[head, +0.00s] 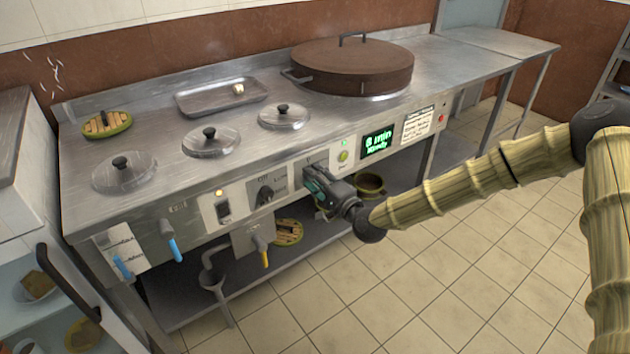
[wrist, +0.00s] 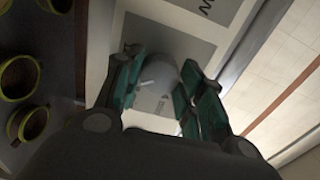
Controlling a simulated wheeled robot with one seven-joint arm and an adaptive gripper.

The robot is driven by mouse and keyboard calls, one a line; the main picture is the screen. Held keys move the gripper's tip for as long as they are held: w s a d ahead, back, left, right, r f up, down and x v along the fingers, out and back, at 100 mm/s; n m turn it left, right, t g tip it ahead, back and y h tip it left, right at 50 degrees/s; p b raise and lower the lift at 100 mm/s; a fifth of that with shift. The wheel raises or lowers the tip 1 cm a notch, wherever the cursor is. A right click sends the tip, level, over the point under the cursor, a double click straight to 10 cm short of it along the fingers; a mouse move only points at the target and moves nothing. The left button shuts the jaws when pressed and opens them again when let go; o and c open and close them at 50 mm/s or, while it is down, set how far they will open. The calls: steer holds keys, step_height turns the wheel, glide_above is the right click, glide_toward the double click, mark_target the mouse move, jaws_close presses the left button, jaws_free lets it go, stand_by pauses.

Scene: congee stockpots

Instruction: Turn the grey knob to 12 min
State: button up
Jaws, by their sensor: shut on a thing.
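The grey knob (wrist: 158,78) shows between my two fingers in the wrist view, with a pale pointer mark on it. My gripper (wrist: 162,84) is shut on the knob, with green finger pads on either side. In the head view my gripper (head: 318,186) is at the stove's front panel and hides the knob and much of its scale. The display (head: 377,143) right of it shows green text that looks like "8 min" with a smaller word below.
A dark knob (head: 265,193) and a lit switch (head: 222,207) sit left of my gripper. Blue-handled (head: 171,246) and yellow-handled (head: 262,255) taps stick out below. The tiled floor (head: 430,275) in front is clear.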

steer(key=shift+m+b, duration=1.3)
steer(key=shift+m, duration=1.8)
steer(key=o, duration=1)
steer(key=v, duration=1.2)
